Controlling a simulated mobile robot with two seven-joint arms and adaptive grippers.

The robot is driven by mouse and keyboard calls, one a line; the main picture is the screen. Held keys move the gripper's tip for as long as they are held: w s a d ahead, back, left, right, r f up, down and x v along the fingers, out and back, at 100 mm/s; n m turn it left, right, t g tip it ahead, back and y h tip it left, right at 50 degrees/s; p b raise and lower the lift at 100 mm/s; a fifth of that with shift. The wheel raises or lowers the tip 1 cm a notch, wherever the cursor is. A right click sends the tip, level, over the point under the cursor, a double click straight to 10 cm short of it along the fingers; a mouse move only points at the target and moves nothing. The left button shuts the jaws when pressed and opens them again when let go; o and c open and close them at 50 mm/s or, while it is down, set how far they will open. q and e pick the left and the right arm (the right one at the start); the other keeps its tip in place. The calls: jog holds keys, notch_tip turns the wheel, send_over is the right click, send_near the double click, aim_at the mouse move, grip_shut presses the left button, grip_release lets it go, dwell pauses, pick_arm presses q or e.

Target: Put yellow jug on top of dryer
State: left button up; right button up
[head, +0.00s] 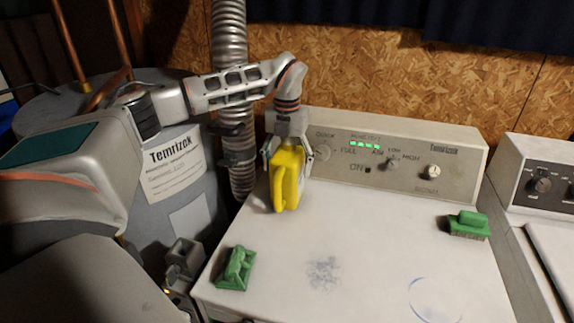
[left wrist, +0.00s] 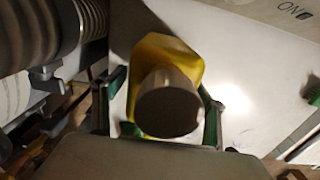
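The yellow jug (head: 286,182) appears upright at the back left of the white dryer top (head: 380,235), in front of the control panel. Its base appears to rest on the surface, though the contact is not clear. My left gripper (head: 287,157) points down over the jug from above, with one finger on each side of its upper part. In the left wrist view, the jug's round cap (left wrist: 168,104) sits between the green-tipped fingers (left wrist: 163,105), with small gaps beside it, so the fingers look open around it.
A green brush (head: 236,268) lies at the dryer's front left and another green brush (head: 467,224) at its right. The middle of the top is clear. The control panel (head: 400,155) rises behind. A grey tank (head: 185,185) and a ribbed duct (head: 230,50) stand left.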

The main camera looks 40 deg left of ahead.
pick_arm(q)
notch_tip(320, 180, up, 12)
jog(key=shift+r, duration=0.15)
dwell(0.5)
dwell(0.6)
